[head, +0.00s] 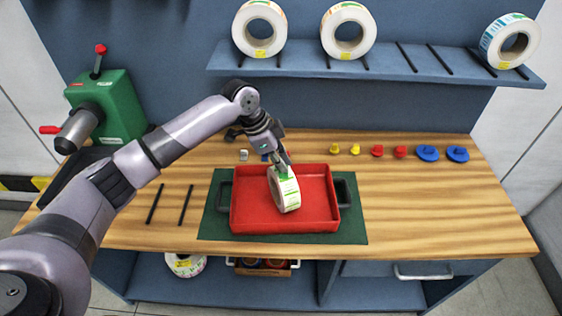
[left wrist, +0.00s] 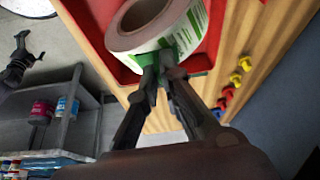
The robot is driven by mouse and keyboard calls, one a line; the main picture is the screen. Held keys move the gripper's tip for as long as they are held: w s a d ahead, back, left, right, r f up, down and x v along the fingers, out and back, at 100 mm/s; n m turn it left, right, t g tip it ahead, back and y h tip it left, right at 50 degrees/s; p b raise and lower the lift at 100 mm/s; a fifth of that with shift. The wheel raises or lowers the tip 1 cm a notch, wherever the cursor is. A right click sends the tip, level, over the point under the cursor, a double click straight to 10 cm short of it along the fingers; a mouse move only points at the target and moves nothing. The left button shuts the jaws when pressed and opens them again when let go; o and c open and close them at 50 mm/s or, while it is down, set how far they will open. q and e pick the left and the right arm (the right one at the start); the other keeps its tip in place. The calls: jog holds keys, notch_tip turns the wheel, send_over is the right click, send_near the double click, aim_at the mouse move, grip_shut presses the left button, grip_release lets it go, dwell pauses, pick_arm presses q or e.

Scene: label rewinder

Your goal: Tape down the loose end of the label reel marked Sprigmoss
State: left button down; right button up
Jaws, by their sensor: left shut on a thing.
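A label reel (head: 289,191), white with green-striped labels, stands in the red tray (head: 240,215) on the bench. It fills the top of the left wrist view (left wrist: 150,40). Its printed name is too small to read. My left gripper (head: 284,165) reaches down from above and behind, its fingers (left wrist: 160,75) closed on the reel's outer rim at a green patch. The fingers partly hide that patch. I cannot make out a separate loose end or tape. A dark shape (left wrist: 22,48) at the left wrist view's left looks like my right gripper; its fingers are unclear.
The tray sits on a green mat (head: 355,225). Yellow, red and blue knobs (head: 428,154) line the bench's back right. A green machine (head: 106,105) stands at the left. Several reels stand on the upper shelf (head: 385,65); another reel (head: 185,265) lies below. The bench's right side is clear.

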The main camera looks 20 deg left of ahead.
pick_arm(q)
jog(key=shift+s+f, duration=0.15)
jog(key=shift+f, duration=0.15)
dwell(0.5)
jog(key=c, duration=1.7)
grip_release()
jog(key=shift+r, duration=0.1)
